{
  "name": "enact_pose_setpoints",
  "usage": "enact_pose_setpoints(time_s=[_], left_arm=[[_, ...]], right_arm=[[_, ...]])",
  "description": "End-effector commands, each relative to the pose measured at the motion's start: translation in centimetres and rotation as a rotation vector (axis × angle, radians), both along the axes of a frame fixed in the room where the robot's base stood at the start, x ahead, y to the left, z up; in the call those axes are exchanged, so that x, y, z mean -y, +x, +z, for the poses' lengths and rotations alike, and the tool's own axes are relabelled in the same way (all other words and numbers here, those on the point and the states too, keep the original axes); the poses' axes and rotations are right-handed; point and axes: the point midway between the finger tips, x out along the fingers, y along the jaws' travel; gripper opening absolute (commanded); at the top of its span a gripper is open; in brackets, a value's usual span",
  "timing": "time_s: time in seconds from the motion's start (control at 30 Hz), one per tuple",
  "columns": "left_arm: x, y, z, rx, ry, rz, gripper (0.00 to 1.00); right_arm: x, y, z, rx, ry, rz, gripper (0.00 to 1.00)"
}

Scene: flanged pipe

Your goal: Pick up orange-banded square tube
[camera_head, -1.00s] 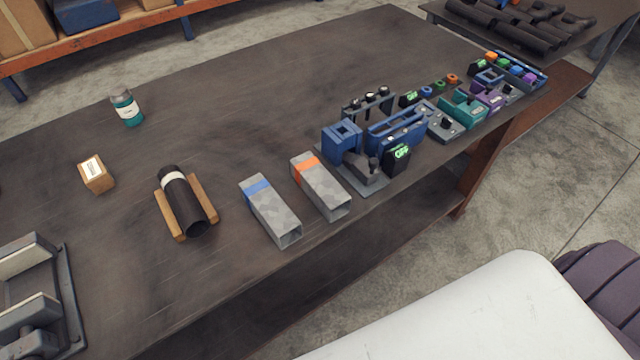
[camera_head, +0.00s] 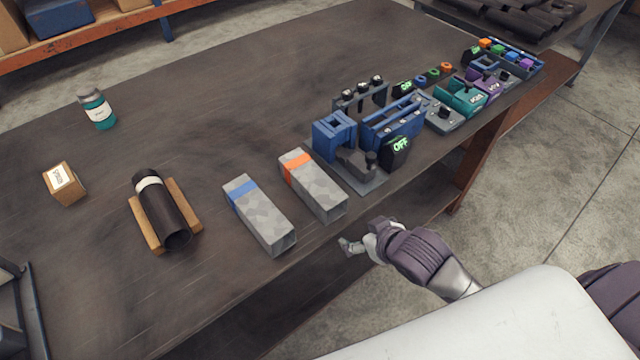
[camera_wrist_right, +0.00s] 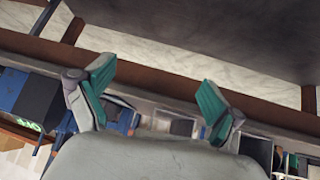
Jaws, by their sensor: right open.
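The orange-banded square tube (camera_head: 315,187) is grey and mottled, and lies on the dark workbench (camera_head: 240,100) near its front edge. The blue-banded square tube (camera_head: 260,216) lies just left of it. My right gripper (camera_head: 348,246) is beyond the bench's front edge, to the lower right of the orange-banded tube and apart from it. In the right wrist view its two green-padded fingers (camera_wrist_right: 158,98) are spread with nothing between them. My left gripper is not in view.
A blue vise-like fixture (camera_head: 340,138) stands right of the orange-banded tube, with several devices beyond. A black pipe (camera_head: 160,212) rests in a wooden cradle at left. A small box (camera_head: 64,184) and a teal-labelled bottle (camera_head: 98,110) stand farther left. The bench's back middle is clear.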

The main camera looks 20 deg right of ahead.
Motion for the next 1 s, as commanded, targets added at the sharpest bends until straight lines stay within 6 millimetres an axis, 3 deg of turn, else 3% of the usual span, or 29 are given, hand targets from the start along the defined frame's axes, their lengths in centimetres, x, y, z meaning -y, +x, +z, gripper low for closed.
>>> enact_pose_setpoints(time_s=[0.07, 0.2, 0.3, 0.4, 0.57, 0.8, 1.0], left_arm=[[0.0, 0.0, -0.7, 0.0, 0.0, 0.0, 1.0], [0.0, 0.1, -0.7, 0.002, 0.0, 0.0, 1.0], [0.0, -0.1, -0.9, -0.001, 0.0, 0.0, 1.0], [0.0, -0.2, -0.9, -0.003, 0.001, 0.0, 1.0], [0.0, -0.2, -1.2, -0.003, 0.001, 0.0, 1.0], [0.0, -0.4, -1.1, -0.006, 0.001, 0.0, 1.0], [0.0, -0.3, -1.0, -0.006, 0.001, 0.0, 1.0]], right_arm=[[-1.1, -0.4, 3.7, 0.055, 0.012, 0.032, 0.93], [-2.1, 1.7, 9.4, 0.208, 0.07, 0.107, 0.93], [-3.0, 1.9, 12.0, 0.264, 0.113, 0.151, 0.93], [-3.6, 1.8, 13.4, 0.289, 0.141, 0.176, 0.93], [-4.2, 2.7, 13.3, 0.3, 0.156, 0.182, 0.93], [-5.6, 6.5, 11.4, 0.3, 0.156, 0.182, 0.93], [-6.4, 8.6, 10.0, 0.299, 0.154, 0.184, 0.93]])
